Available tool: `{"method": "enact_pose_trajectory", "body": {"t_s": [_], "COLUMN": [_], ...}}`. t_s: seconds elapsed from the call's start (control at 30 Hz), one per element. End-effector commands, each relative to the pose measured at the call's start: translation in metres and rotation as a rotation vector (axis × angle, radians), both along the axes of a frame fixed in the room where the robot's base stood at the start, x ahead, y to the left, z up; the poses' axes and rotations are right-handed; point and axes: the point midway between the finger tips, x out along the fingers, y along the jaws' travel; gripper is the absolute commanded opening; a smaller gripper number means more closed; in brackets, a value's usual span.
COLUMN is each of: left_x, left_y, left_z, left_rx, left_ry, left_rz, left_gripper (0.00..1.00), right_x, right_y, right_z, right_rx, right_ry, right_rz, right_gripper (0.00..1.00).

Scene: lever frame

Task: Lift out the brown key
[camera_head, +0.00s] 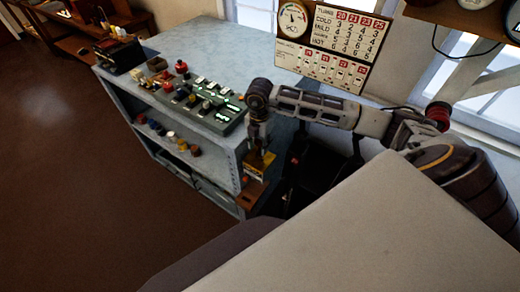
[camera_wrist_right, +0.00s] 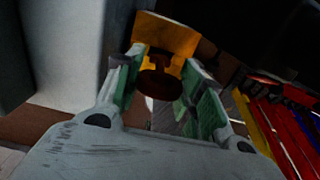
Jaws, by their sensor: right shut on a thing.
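The brown key (camera_wrist_right: 158,84) shows as a dark brown round piece between the fingers in the right wrist view. A yellow-orange housing (camera_wrist_right: 165,35) is just beyond it; the yellow piece (camera_head: 260,165) also shows in the head view at the right end of the grey cabinet. My right gripper (camera_wrist_right: 160,88) is shut on the brown key, one green-padded finger on each side. In the head view my right gripper (camera_head: 258,157) points down at the yellow piece and hides the key. I cannot tell whether the key is still seated. My left gripper is out of view.
The grey cabinet (camera_head: 190,42) carries a control panel (camera_head: 208,108) and several small coloured parts. Red, blue and yellow levers (camera_wrist_right: 290,125) stand close on the right in the right wrist view. A gauge board (camera_head: 332,42) hangs behind my arm. The floor (camera_head: 70,180) at left is clear.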

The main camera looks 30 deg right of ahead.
Motion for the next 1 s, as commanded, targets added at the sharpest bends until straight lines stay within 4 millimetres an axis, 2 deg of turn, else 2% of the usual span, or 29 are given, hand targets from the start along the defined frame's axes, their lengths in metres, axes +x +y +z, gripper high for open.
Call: {"method": "enact_pose_trajectory", "body": {"t_s": [0.33,1.0], "left_x": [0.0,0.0], "left_y": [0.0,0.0], "left_z": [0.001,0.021], "left_rx": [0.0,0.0], "left_ry": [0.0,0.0], "left_rz": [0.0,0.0], "left_gripper": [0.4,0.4], "right_x": [-0.001,-0.01], "right_y": [0.002,0.026], "right_z": [0.002,0.032], "right_rx": [0.0,0.0], "right_ry": [-0.001,0.0], "right_rz": [0.0,0.0], "right_gripper": [0.17,0.17]}}
